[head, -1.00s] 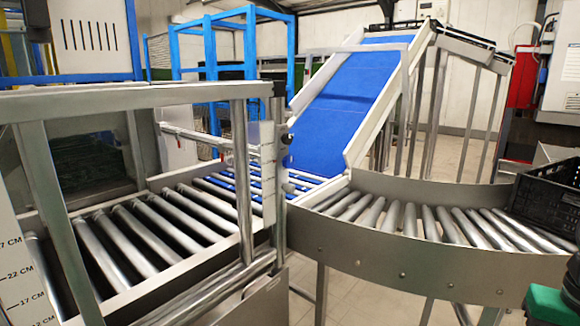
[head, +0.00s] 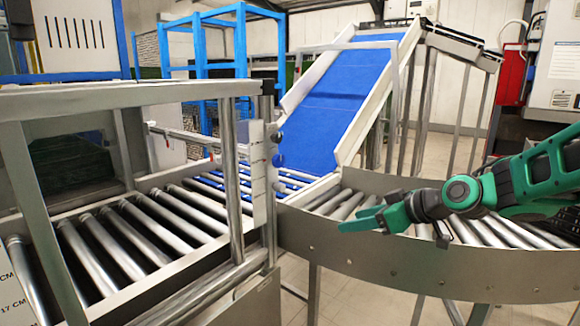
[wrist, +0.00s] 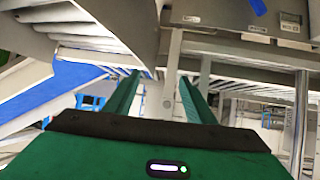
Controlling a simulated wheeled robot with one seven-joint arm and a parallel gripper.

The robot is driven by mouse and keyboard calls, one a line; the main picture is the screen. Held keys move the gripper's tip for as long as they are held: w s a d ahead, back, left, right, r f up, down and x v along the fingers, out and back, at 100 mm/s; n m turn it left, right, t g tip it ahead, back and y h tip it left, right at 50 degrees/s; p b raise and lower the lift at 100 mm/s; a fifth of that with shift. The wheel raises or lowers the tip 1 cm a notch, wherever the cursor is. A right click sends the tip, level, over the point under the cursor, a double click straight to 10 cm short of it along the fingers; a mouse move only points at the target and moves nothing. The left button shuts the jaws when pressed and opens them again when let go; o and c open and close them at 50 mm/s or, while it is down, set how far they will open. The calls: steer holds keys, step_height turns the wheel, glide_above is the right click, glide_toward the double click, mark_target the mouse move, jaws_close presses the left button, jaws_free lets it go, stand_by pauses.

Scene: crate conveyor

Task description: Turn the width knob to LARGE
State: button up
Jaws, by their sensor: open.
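No knob marked for width or LARGE can be read in either view. Small dark round knobs (head: 277,138) sit on the upright post beside a white scale plate (head: 258,170) in the head view. In the wrist view, a small blue part (wrist: 258,7) shows on a grey panel (wrist: 215,12) with small labels, too small to read; I cannot tell if it is the knob. My gripper (head: 354,219) is in front of the curved roller section, right of the post and apart from it. In the wrist view, its two green fingers (wrist: 160,97) are spread, with nothing between them.
A metal guard frame (head: 235,165) stands to the left over straight rollers (head: 120,235). A blue inclined belt (head: 335,110) rises behind. Open space lies in front of the curved wall.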

mark_target(281, 162)
steer(key=w+a+r+n+t+y, duration=0.3)
steer(key=w+a+r+y, duration=0.3)
steer(key=a+r, duration=0.4)
steer(key=x, duration=1)
steer(key=shift+d+r, duration=0.1)
steer(key=shift+r, duration=0.1)
steer(key=c, duration=1.1)
